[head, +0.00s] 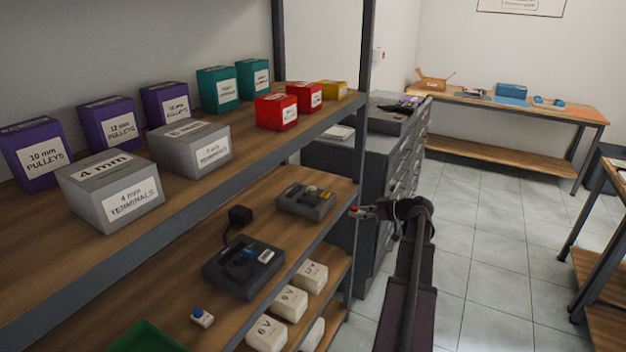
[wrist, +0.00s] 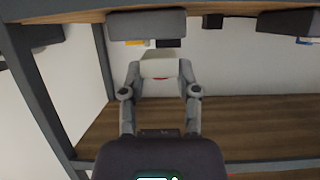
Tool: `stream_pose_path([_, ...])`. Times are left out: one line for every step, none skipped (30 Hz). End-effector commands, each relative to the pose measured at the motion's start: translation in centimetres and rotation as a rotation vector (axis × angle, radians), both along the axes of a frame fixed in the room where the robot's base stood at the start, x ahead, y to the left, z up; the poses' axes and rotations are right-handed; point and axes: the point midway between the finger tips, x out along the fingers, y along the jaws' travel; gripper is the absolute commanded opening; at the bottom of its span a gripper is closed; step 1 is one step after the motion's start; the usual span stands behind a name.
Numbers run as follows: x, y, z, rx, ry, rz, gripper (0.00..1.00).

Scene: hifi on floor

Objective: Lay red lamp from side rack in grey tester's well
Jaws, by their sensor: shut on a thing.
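My gripper (head: 366,211) is shut on the red lamp (head: 355,209), in the air just off the right edge of the middle shelf. In the wrist view, which looks upside down, my gripper (wrist: 160,68) holds the lamp between both fingers; its pale body (wrist: 161,66) and a sliver of red show. The grey side rack (head: 300,207), with yellow and pale pieces in it, lies on that shelf left of my gripper; the rack also shows in the wrist view (wrist: 147,24). The dark grey tester (head: 231,277) with a blue part lies nearer on the shelf. I cannot make out its well.
A black adapter (head: 240,215) with a cable stands behind the tester. A small blue-topped block (head: 202,318) and a green tray (head: 145,338) are nearer. The upper shelf (head: 215,190) with boxes overhangs. A shelf post (head: 358,245) stands close to my gripper.

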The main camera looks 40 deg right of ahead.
Motion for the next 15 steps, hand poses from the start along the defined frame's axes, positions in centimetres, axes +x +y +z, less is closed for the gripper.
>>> stream_pose_path([0.3, 0.0, 0.3, 0.000, 0.000, 0.000, 0.09])
stream_pose_path([0.5, 0.1, 0.5, 0.000, 0.000, 0.000, 0.09])
stream_pose_path([0.9, 0.2, 0.7, 0.000, 0.000, 0.001, 0.09])
stream_pose_path([1.3, 0.3, 1.0, -0.001, 0.001, 0.001, 0.09])
stream_pose_path([1.7, 0.4, 1.2, -0.001, 0.001, 0.002, 0.09])
stream_pose_path([2.3, 0.6, 1.6, -0.001, 0.001, 0.004, 0.09])
stream_pose_path([2.9, 0.8, 1.9, 0.000, 0.001, 0.005, 0.09])
stream_pose_path([3.5, 1.0, 2.3, -0.001, 0.002, 0.007, 0.09])
stream_pose_path([4.3, 1.3, 2.7, -0.002, 0.002, 0.008, 0.09])
stream_pose_path([5.0, 1.7, 3.1, -0.001, 0.002, 0.011, 0.09])
stream_pose_path([5.7, 2.0, 3.5, 0.000, 0.002, 0.012, 0.09])
stream_pose_path([6.7, 2.4, 4.0, 0.000, 0.002, 0.013, 0.09])
stream_pose_path([7.4, 2.8, 4.4, 0.000, 0.002, 0.015, 0.09])
stream_pose_path([8.2, 3.1, 4.8, -0.001, 0.002, 0.016, 0.09])
stream_pose_path([9.2, 3.6, 5.3, -0.001, 0.002, 0.018, 0.09])
